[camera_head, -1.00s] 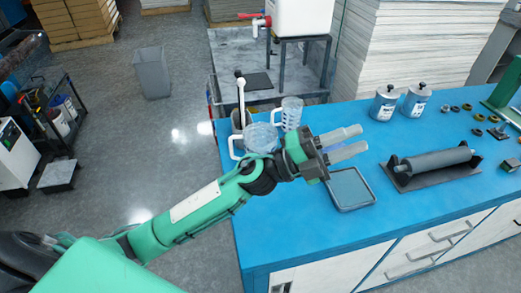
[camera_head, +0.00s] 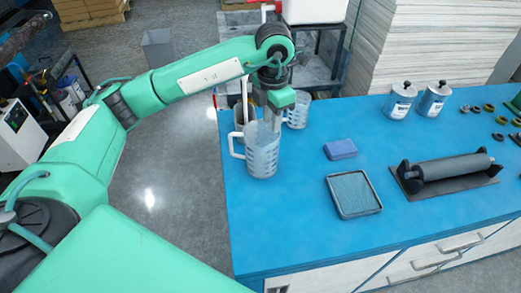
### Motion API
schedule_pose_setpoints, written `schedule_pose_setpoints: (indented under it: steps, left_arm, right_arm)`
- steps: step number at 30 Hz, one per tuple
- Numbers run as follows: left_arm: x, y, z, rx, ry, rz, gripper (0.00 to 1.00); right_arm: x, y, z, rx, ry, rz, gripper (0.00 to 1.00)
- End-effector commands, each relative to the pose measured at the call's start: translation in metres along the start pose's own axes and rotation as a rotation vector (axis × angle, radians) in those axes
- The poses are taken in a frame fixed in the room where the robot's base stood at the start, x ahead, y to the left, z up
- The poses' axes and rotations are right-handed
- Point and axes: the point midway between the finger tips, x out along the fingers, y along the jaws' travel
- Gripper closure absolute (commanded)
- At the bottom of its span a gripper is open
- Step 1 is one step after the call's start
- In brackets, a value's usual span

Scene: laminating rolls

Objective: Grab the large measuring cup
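The large measuring cup (camera_head: 261,160) is clear with white markings and stands upright near the left edge of the blue table. Its handle points left. My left gripper (camera_head: 274,122) points down over the cup's rim, at its back right side. The fingers overlap the rim in the head view, and their tips are partly hidden. I cannot tell whether they touch the cup or how far apart they are. A smaller measuring cup (camera_head: 298,114) stands just behind and to the right. My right gripper is not in view.
A grey container (camera_head: 240,116) stands behind the large cup. A blue sponge (camera_head: 340,149), a shallow tray (camera_head: 354,197) and a roller on a stand (camera_head: 447,168) are to the right. Two metal cans (camera_head: 400,101) stand farther back. The table's front left is clear.

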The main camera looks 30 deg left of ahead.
Motion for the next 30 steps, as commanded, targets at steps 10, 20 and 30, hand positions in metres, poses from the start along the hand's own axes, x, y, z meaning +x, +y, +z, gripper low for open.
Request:
schedule_pose_setpoints:
  steps: [10,20,30]
  left_arm:
    - [0.054,0.005,-0.004,-0.007,0.017,0.016,0.72]
    - [0.086,0.005,-0.003,-0.006,0.013,0.016,0.72]
    - [0.128,0.005,-0.001,-0.007,0.013,0.014,0.72]
  right_arm:
    - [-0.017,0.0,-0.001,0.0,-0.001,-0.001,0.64]
    - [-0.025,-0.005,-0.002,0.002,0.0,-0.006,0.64]
    - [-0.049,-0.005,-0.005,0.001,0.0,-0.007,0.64]
